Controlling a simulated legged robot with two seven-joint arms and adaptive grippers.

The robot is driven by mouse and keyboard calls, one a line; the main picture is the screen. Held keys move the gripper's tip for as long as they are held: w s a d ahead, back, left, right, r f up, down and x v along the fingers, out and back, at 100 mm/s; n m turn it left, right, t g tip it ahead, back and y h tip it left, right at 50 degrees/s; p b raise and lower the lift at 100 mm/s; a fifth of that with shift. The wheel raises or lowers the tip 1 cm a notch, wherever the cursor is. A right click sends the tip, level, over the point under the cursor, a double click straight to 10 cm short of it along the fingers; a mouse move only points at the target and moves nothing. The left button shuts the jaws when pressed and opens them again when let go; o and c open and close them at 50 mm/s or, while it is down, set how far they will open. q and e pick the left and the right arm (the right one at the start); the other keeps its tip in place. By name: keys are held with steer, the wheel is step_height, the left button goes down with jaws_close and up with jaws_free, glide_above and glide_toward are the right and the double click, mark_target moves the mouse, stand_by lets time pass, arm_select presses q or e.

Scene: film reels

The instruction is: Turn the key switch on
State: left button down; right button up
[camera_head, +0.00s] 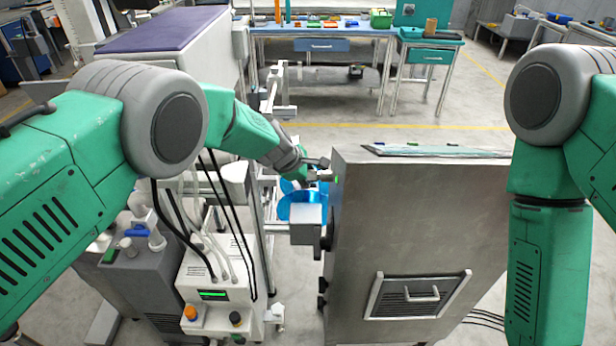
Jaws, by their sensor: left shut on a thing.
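A grey metal cabinet (415,235) stands right of centre, with film-reel-like blue discs (298,205) at its left side. My left gripper (325,172) is at the cabinet's upper left edge, beside a small green spot. It is shut on a small part there, which I take to be the key switch; the fingers hide most of it, and its turn position cannot be told. My right arm hangs down at the right edge, and its gripper is out of the picture.
A vented panel with a handle (420,295) is on the cabinet's near face. A white machine with knobs (215,295) stands to the left of the cabinet, below my left arm. Cables lie on the floor at right. Benches (320,45) stand far back, with open floor before them.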

arm_select(q)
steer(key=shift+d+r, duration=0.2)
steer(key=shift+d, duration=0.2)
steer(key=c, duration=1.4)
jaws_free()
steer(key=shift+o, duration=1.2)
steer(key=shift+d, duration=0.15)
steer(key=shift+s+a+r, duration=0.1)
steer(key=shift+a+r, duration=0.2)
steer(key=shift+a, duration=0.05)
steer(key=v, duration=1.1)
steer(key=shift+s+d, duration=0.2)
steer(key=shift+d, duration=0.15)
arm_select(e)
steer(key=shift+s+d, duration=0.2)
steer(key=shift+d, duration=0.05)
